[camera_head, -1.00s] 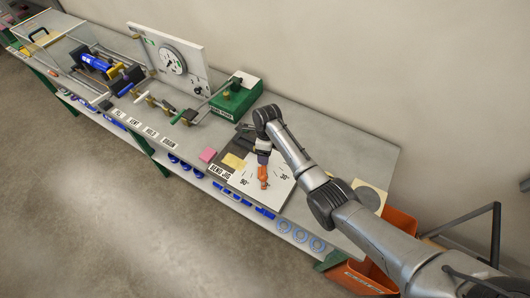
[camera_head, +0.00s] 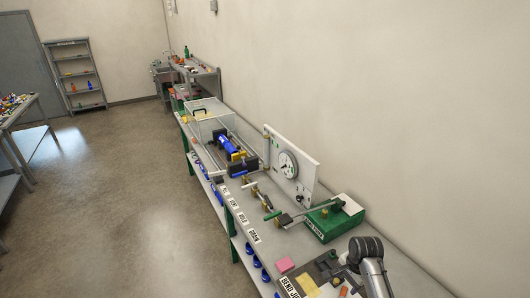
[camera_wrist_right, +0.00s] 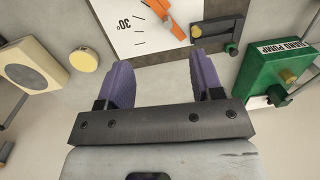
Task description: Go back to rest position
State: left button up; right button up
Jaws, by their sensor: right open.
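My right gripper (camera_wrist_right: 160,76) shows in the right wrist view with its two purple fingers apart and nothing between them. Beyond the fingers is the white bend jig plate (camera_wrist_right: 128,40) with its 30° mark and an orange handle (camera_wrist_right: 166,19). The fingers look clear of the handle. In the head view, my right arm's dark, rounded wrist is at the bottom right, over the bench beside the bend jig (camera_head: 292,286), which the frame edge cuts off. My left gripper is not in view.
The green hand pump (camera_head: 335,218) stands on the bench near my right wrist; it also shows in the right wrist view (camera_wrist_right: 274,72). A white gauge panel (camera_head: 291,166) and a clear-walled box (camera_head: 208,122) stand farther along. Open floor (camera_head: 110,190) lies left.

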jog(key=w+r+n+t, duration=0.2)
jog(key=r+n+t, duration=0.15)
jog(key=r, duration=0.35)
jog(key=w+r+n+t, duration=0.2)
jog(key=r+n, duration=0.3)
jog(key=r, duration=0.3)
jog(key=s+a+r+n+t+h, duration=0.1)
jog(key=s+a+r+n+t, duration=0.1)
jog(key=s+r+n+t, duration=0.35)
jog(key=s+a+f+g+p, duration=0.1)
jog(key=s+f, duration=0.5)
jog(key=s, duration=0.7)
jog(key=s+f+g+p, duration=0.1)
jog(key=s+f+g, duration=0.3)
jog(key=s, duration=0.9)
jog(key=s+a+f+g+p, duration=0.1)
jog(key=s+f, duration=0.6)
jog(key=s, duration=0.7)
jog(key=shift+a+f+g+p, duration=0.3)
jog(key=shift+f+g+p, duration=0.15)
jog(key=shift+g, duration=0.45)
